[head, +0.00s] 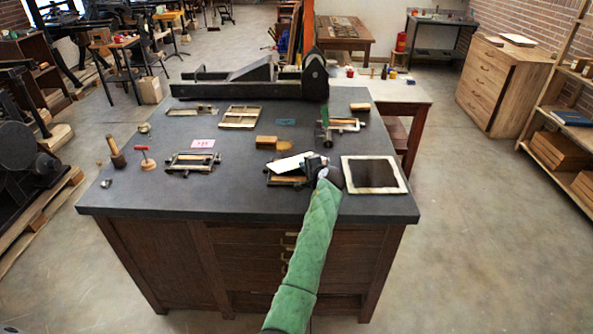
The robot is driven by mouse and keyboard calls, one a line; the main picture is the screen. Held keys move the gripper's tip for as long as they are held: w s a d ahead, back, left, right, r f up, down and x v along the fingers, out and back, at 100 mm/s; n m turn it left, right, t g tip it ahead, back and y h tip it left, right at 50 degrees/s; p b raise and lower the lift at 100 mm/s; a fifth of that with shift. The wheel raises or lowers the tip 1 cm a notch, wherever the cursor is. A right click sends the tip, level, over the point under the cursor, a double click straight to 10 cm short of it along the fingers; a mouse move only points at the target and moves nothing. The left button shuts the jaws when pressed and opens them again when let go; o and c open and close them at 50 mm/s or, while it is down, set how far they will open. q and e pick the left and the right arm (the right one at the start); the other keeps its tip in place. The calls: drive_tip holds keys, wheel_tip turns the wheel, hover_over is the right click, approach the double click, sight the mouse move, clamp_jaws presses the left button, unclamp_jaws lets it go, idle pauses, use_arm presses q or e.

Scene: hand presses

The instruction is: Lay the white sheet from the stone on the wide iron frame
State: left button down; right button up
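A small white sheet (291,163) is at the middle right of the dark stone top (240,197). It overlaps the back of an iron frame (287,181) with pale wooden pieces in it. Whether the sheet rests on this frame or is held above it is unclear. Another iron frame (193,162) with wooden pieces lies to the left.
A dark square with a pale border (399,173) lies right of my gripper. A pink card (202,143), wooden blocks (266,141), a red-handled tool (146,158) and further frames (240,117) lie around. A big black press (248,82) stands along the back. The front left top is clear.

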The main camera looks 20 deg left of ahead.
drive_tip(key=shift+s+a, duration=0.1)
use_arm(q)
drive_tip(key=c, duration=1.8)
unclamp_jaws()
drive_tip(key=shift+c, duration=0.2)
use_arm(e)
drive_tip(key=shift+s+a+f, duration=0.1)
drive_tip(key=shift+s+a, duration=0.05)
drive_tip(key=shift+s, duration=0.1)
drive_tip(key=shift+s, duration=0.1)
use_arm(q)
drive_tip(key=shift+r, duration=0.1)
